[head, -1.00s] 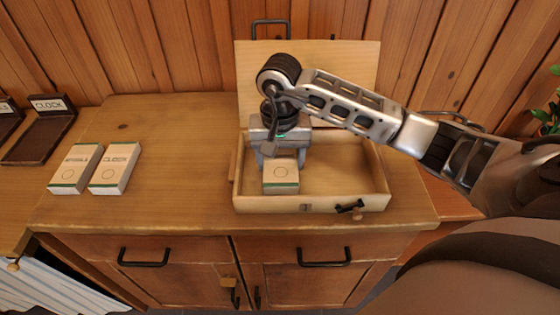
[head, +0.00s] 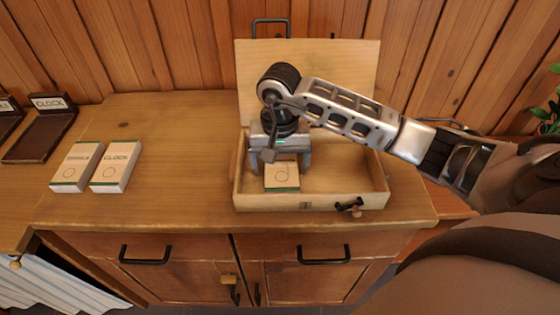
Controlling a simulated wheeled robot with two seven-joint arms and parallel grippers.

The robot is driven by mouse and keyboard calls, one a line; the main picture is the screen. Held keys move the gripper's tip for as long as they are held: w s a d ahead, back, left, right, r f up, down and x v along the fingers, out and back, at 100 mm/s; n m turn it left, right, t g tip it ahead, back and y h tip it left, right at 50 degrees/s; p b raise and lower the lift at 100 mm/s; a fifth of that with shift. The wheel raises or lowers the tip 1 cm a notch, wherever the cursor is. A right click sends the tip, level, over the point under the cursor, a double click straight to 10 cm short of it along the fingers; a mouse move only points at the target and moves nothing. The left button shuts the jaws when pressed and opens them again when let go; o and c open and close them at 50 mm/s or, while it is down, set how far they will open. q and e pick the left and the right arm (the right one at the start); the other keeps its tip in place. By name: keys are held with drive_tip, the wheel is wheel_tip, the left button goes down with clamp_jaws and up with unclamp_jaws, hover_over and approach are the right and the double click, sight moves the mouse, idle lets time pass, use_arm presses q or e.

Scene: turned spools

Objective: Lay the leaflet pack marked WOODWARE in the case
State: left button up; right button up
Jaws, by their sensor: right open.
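A white leaflet pack (head: 282,178) with a green band lies in the open wooden case (head: 345,198), in its left half near the front wall. Its upper part is hidden by my gripper, and no word on it can be read. My right gripper (head: 281,166) is open just above and behind this pack, with a finger to each side. Two other packs lie on the counter at the left: one marked CLOCK (head: 116,166) and one (head: 77,166) whose word is hard to read. My left gripper is not in view.
The case lid (head: 330,65) stands open at the back. Dark trays (head: 42,132) stand at the far left, one labelled CLOCK. The counter (head: 185,150) between the packs and the case is clear. The right half of the case is empty.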

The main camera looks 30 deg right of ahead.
sight(280, 165)
wheel_tip(280, 165, up, 12)
drive_tip(key=b, duration=0.1)
idle(0.7)
